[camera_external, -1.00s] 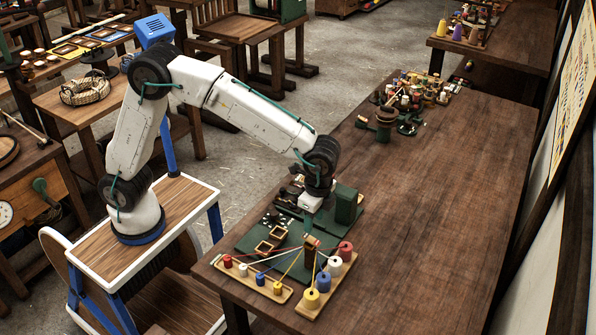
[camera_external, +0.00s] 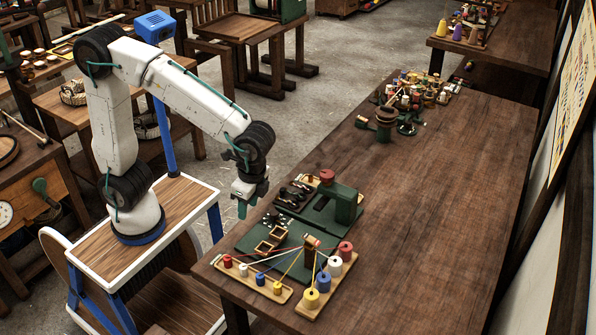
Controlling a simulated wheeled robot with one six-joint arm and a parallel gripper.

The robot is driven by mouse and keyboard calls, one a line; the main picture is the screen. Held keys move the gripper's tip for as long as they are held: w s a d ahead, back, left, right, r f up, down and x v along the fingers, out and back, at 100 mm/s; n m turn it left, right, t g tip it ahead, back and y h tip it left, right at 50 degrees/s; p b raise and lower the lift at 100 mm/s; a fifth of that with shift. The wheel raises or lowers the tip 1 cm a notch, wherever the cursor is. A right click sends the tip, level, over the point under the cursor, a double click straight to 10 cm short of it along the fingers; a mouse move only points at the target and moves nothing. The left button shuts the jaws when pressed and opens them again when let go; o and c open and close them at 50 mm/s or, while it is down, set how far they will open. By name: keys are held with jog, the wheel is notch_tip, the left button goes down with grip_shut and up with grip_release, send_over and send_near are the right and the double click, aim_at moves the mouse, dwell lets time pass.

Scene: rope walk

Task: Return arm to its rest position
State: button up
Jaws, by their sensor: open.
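My arm is bent high over my base, with its forearm sloping down to the right. My gripper (camera_external: 243,210) points down in the air off the left edge of the long table, left of the green fixture. It is open, and I see nothing in it. The small gap between the fingertips is hard to make out at this size.
The long wooden table (camera_external: 440,170) carries a spool board with coloured threads (camera_external: 322,285) at its front end. Several spools and a small stand (camera_external: 383,122) sit farther back. Side benches stand at left. The table's middle and right are clear.

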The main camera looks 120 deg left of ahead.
jog(key=s+d+r+t, duration=0.1)
jog(key=s+d, duration=0.4)
jog(key=s, duration=0.5)
jog(key=s+d+r+m+t, duration=0.1)
jog(key=s+d, duration=0.3)
jog(key=s, duration=0.7)
jog(key=shift+s+d+r+m+t, duration=0.2)
jog(key=shift+d+r+m+t, duration=0.15)
jog(key=shift+r+t, duration=0.4)
jog(key=shift+r, duration=0.15)
dwell(0.8)
